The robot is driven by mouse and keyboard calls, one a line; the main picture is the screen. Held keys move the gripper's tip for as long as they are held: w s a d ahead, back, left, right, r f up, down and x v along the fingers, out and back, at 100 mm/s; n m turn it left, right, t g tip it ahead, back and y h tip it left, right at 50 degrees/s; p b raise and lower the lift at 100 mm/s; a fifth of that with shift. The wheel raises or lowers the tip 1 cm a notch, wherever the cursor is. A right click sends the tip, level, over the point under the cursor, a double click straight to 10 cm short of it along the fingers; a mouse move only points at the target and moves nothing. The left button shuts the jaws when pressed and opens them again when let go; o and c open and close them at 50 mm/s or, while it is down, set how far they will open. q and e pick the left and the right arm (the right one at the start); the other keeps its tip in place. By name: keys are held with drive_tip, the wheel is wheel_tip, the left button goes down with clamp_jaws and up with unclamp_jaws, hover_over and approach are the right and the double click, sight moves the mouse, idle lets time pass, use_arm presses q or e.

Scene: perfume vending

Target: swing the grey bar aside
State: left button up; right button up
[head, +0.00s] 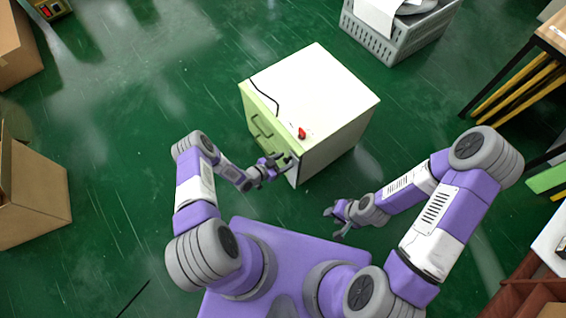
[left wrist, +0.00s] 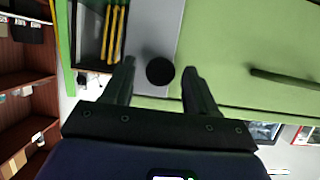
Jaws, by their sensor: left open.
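A grey bar (left wrist: 153,32) runs along the edge of the cabinet's green front (left wrist: 240,45) in the left wrist view. A round black knob (left wrist: 160,71) is on it. My left gripper (head: 284,160) is open at the right edge of the front in the head view. In the left wrist view its two fingers stand on either side of the knob, with gaps visible; contact cannot be told. The arm and gripper hide part of the bar in the head view. My right gripper (head: 333,222) is open and empty, to the right of the cabinet's near corner.
The white-topped cabinet (head: 330,85) carries a small red object (head: 302,133) and a black cable (head: 265,92). Green drawers with handles (head: 262,125) are on its front. A grey crate (head: 395,45) stands behind; cardboard boxes (head: 35,200) are at left. Green floor between is clear.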

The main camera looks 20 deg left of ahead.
use_arm(q)
clamp_jaws()
idle(0.3)
